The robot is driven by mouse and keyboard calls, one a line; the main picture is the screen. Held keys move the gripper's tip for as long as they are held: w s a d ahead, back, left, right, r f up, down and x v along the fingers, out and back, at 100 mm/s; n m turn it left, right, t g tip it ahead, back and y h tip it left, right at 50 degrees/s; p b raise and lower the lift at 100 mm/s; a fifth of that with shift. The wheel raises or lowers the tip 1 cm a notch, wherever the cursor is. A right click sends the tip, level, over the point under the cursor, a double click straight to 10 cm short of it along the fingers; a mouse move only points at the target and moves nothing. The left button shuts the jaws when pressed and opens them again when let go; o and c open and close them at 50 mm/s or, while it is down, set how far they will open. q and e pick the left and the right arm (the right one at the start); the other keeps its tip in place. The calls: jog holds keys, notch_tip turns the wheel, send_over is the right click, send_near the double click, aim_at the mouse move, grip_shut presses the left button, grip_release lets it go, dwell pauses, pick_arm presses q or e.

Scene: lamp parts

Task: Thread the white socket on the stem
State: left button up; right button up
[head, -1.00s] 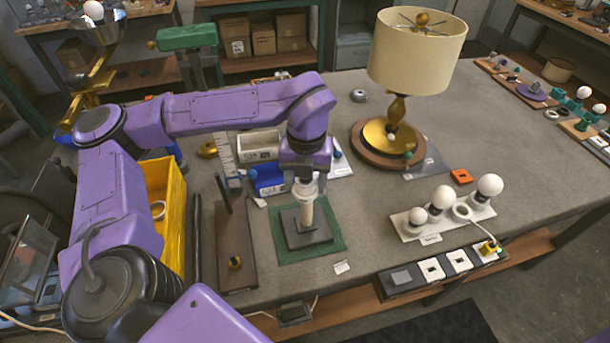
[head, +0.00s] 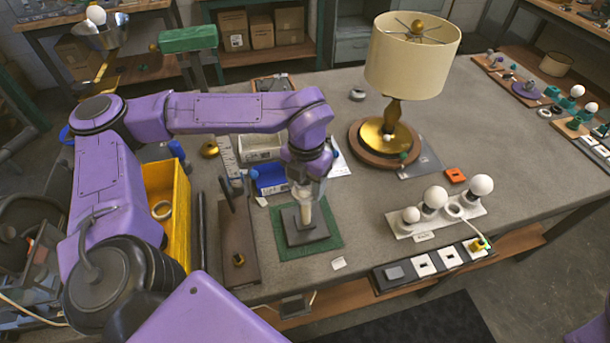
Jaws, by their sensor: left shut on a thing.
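A pale stem (head: 305,212) stands upright on a dark square base (head: 306,235), which rests on a green mat (head: 278,246). My left gripper (head: 306,188) points down directly over the stem. It is shut on the white socket (head: 305,193), which is at the stem's upper end and partly hidden by the fingers. Whether the socket's threads are engaged is too small to tell. My right gripper is not in view.
A brass lamp with a cream shade (head: 412,58) stands behind right. A white tray of bulbs (head: 440,218) and a dark switch strip (head: 432,265) lie right. A brown board (head: 237,240) and yellow bin (head: 182,215) are left.

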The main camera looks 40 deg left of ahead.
pick_arm(q)
jog(key=shift+r+m+p, duration=0.15)
jog(key=shift+m+p, duration=0.45)
jog(key=shift+p, duration=0.1)
jog(key=shift+d+m+p, duration=0.15)
jog(key=shift+m+p, duration=2.55)
jog(key=shift+m, duration=0.1)
jog(key=shift+f, duration=0.2)
jog(key=shift+r+m, duration=0.1)
jog(key=shift+m, duration=0.8)
jog(key=o, duration=0.8)
jog(key=shift+m, duration=0.8)
jog(key=o, duration=0.4)
jog(key=shift+o, duration=0.2)
